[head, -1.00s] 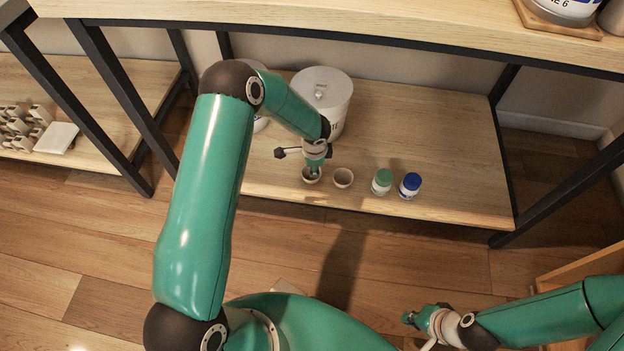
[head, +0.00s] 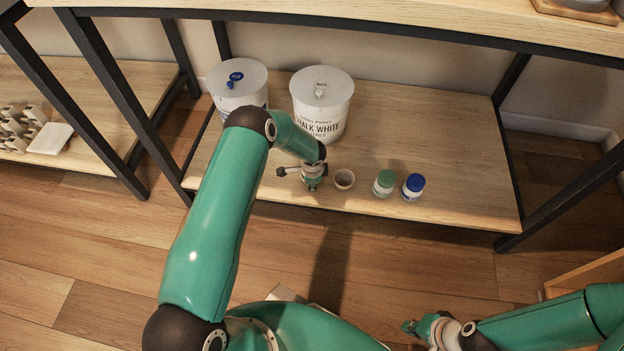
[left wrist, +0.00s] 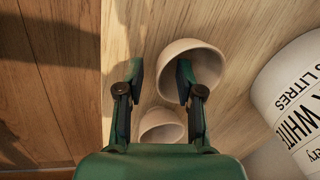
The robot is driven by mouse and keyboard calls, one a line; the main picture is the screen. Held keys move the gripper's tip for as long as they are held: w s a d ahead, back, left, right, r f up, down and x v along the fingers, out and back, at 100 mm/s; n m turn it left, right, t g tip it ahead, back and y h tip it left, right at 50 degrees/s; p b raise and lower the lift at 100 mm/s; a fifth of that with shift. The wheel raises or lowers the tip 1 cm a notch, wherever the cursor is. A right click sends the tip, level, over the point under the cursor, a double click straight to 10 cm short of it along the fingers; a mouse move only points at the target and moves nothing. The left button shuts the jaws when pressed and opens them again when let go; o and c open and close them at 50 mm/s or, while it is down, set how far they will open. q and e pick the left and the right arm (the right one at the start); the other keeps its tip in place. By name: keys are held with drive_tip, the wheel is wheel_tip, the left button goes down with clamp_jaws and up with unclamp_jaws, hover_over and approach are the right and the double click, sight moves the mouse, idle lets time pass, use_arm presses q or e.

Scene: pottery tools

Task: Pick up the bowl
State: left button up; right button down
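One small pale bowl (head: 344,180) stands on the wooden low shelf (head: 430,150) in the head view, just right of my left gripper (head: 311,184). A second, similar bowl is hidden behind that gripper in the head view. In the left wrist view, my left gripper (left wrist: 160,78) is open around the wall of a pale bowl (left wrist: 207,60). Its right finger is inside the bowl and its left finger is outside, apart from the wall. Another bowl (left wrist: 160,127) shows lower down. My right gripper (head: 424,328) is at the lower right, away from the shelf; its opening is unclear.
A green-lidded jar (head: 384,183) and a blue-lidded jar (head: 413,187) stand to the right. The tabletop (head: 390,22) overhangs the shelf.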

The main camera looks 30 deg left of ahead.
use_arm(q)
drive_tip(key=shift+f, duration=0.35)
drive_tip(key=shift+c, duration=0.3)
clamp_jaws()
drive_tip(key=shift+a+r, duration=0.1)
drive_tip(key=shift+r, duration=0.05)
